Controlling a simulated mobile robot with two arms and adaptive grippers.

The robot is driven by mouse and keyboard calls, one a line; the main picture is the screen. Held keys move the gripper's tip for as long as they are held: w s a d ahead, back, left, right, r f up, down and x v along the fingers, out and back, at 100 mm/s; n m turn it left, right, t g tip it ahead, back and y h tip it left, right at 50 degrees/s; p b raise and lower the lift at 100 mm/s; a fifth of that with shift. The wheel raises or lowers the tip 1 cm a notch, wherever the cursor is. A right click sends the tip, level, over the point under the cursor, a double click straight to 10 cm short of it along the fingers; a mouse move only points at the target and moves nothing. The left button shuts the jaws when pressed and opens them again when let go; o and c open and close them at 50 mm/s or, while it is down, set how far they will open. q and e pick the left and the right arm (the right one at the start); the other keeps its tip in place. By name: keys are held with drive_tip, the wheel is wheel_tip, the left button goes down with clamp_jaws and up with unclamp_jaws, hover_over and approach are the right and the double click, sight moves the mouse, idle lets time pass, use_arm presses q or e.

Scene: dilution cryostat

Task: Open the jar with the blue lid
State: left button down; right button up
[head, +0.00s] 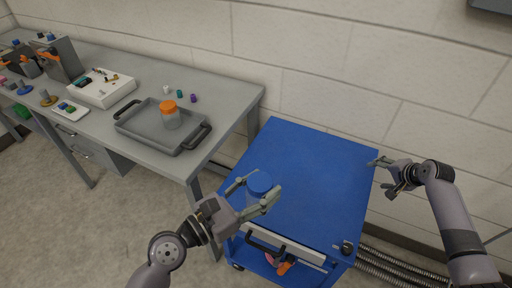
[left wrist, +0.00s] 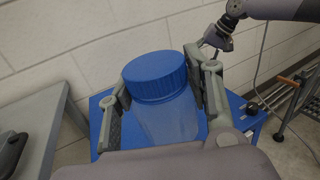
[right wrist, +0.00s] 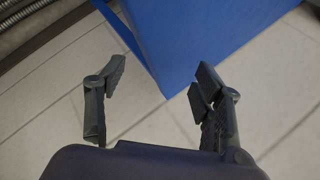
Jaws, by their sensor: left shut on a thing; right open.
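The jar with the blue lid (head: 259,183) is at the near left part of the blue cart top. In the left wrist view its blue lid (left wrist: 155,76) is on top and its clear body (left wrist: 168,118) is below, upright. My left gripper (head: 254,194) is shut on the jar, with one finger on each side. I cannot tell whether the jar touches the cart. My right gripper (head: 383,175) is open and empty, beyond the cart's right edge. In the right wrist view its two fingers (right wrist: 158,92) are apart, with nothing between them.
The blue cart (head: 315,165) is otherwise clear on top. A grey desk (head: 215,90) at the left holds a grey tray (head: 140,128) with an orange-lidded jar (head: 170,116). Small caps and a white box (head: 103,90) are also there. Hoses (head: 375,266) lie on the floor at right.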

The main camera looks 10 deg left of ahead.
drive_tip(key=s+a+r+n+g+y, duration=0.15)
drive_tip(key=a+r+n, duration=0.25)
drive_tip(key=a+r, duration=0.9)
drive_tip(key=a+r+n+g+y, duration=0.3)
drive_tip(key=a+r, duration=0.6)
drive_tip(key=a, duration=0.9)
wheel_tip(320, 180, up, 9)
drive_tip(key=n+g+h, duration=0.3)
drive_tip(key=n+h, duration=0.4)
drive_tip(key=n, duration=0.2)
hover_over(257, 181)
drive_tip(key=shift+a+f, duration=0.2)
drive_tip(key=shift+s+d+f+h, duration=0.1)
drive_tip(key=shift+d+f+h, duration=0.1)
drive_tip(key=shift+h, duration=0.15)
drive_tip(key=shift+f, duration=0.35)
wheel_tip(257, 181, down, 7)
